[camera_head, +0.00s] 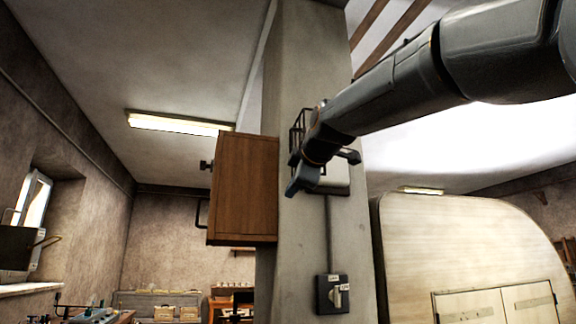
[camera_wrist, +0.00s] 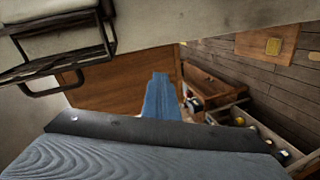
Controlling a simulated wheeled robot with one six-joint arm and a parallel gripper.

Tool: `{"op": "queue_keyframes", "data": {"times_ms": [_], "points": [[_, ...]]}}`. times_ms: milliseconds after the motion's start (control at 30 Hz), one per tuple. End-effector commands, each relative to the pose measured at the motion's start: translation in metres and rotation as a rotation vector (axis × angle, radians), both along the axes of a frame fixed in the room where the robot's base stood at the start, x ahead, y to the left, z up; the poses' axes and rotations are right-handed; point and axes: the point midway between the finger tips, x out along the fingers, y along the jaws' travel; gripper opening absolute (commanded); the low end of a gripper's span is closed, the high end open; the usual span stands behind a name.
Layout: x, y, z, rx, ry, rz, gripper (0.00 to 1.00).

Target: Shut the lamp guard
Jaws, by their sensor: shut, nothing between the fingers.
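The lamp guard (camera_head: 297,128) is a black wire frame on the face of the concrete pillar, partly hidden behind my gripper in the head view. In the wrist view the guard's dark bars (camera_wrist: 42,92) are at the upper left, beside a pale lamp body (camera_wrist: 50,22). The guard seems to stand out from the lamp at an angle; how far I cannot tell. My gripper (camera_head: 293,186) is shut and empty, in front of the pillar near the guard. Its fingers also show in the wrist view (camera_wrist: 162,98), to the right of the guard bars. I see no clear contact.
A brown wooden cabinet (camera_head: 243,188) hangs on the pillar's left side. A switch box (camera_head: 332,294) is lower on the pillar (camera_head: 302,245). A large cream-coloured housing (camera_head: 470,250) stands to the right. The wrist view shows an open drawer (camera_wrist: 262,128) below.

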Motion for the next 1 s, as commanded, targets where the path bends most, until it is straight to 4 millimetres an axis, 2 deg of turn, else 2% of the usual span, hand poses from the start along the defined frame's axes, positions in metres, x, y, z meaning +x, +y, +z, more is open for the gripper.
{"op": "queue_keyframes", "data": {"times_ms": [33, 100, 200, 300, 467, 1000], "points": [[-0.014, 0.006, 0.045, -0.04, -0.083, 0.029, 0.0], [-0.031, 0.012, 0.09, -0.095, -0.173, 0.06, 0.0], [-0.05, 0.016, 0.135, -0.153, -0.266, 0.082, 0.0], [-0.062, 0.017, 0.158, -0.185, -0.315, 0.093, 0.0], [-0.056, 0.021, 0.166, -0.197, -0.331, 0.097, 0.0], [0.03, 0.05, 0.168, -0.194, -0.329, 0.094, 0.0]]}}
